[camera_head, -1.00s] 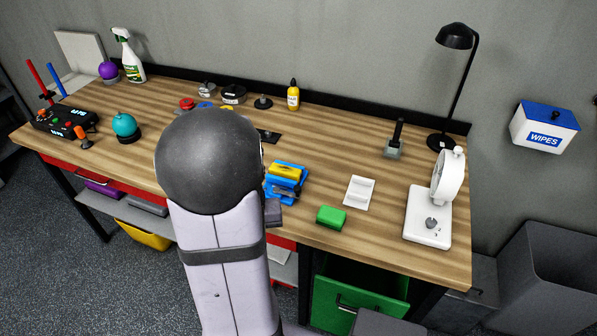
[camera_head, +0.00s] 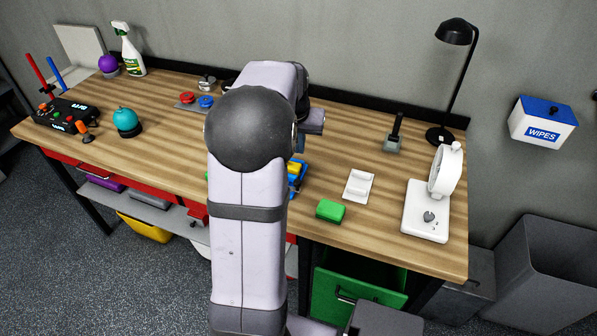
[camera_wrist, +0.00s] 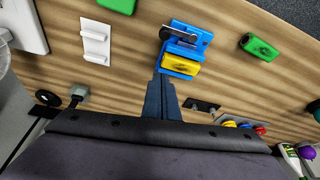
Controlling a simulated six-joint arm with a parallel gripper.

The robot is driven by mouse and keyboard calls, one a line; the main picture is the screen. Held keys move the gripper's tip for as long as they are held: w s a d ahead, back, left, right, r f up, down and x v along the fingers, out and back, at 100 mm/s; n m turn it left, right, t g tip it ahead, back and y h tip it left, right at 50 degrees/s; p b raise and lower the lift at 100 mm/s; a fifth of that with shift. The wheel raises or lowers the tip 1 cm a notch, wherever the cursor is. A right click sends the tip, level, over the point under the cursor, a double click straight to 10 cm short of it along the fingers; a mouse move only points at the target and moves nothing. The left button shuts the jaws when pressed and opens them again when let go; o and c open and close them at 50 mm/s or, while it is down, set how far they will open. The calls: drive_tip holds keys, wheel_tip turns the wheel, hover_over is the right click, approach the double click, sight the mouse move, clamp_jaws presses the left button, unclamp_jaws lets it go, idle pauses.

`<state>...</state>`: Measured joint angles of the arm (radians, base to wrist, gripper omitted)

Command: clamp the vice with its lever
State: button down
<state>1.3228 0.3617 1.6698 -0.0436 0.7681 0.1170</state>
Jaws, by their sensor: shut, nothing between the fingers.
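The blue vice (camera_wrist: 190,29) is near the top middle of the wrist view, with a yellow block (camera_wrist: 180,65) between its jaws. A dark grey lever (camera_wrist: 174,33) lies across its top. In the head view the vice (camera_head: 300,182) and the yellow block (camera_head: 294,167) show only in part beside my arm, which hides the rest. My gripper (camera_wrist: 163,77) points toward the vice with its dark fingers together and nothing between them. Its tips show just below the yellow block; I cannot tell whether they touch.
A black desk lamp (camera_head: 456,38) stands behind.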

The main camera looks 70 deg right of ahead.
drive_tip(key=shift+f, duration=0.1)
drive_tip(key=p+x, duration=0.3)
drive_tip(key=x, duration=0.6)
drive_tip(key=shift+a+f+p, duration=0.1)
drive_tip(key=shift+f+p, duration=0.2)
drive_tip(key=shift+f, duration=0.1)
drive_tip(key=shift+s+a+f+p, duration=0.15)
drive_tip(key=shift+a+p, duration=0.25)
drive_tip(key=shift+a, duration=0.45)
drive_tip(key=shift+s+a+p, duration=0.15)
drive_tip(key=shift+a+p, duration=0.2)
drive_tip(key=shift+a, duration=0.5)
drive_tip(key=shift+a, duration=0.1)
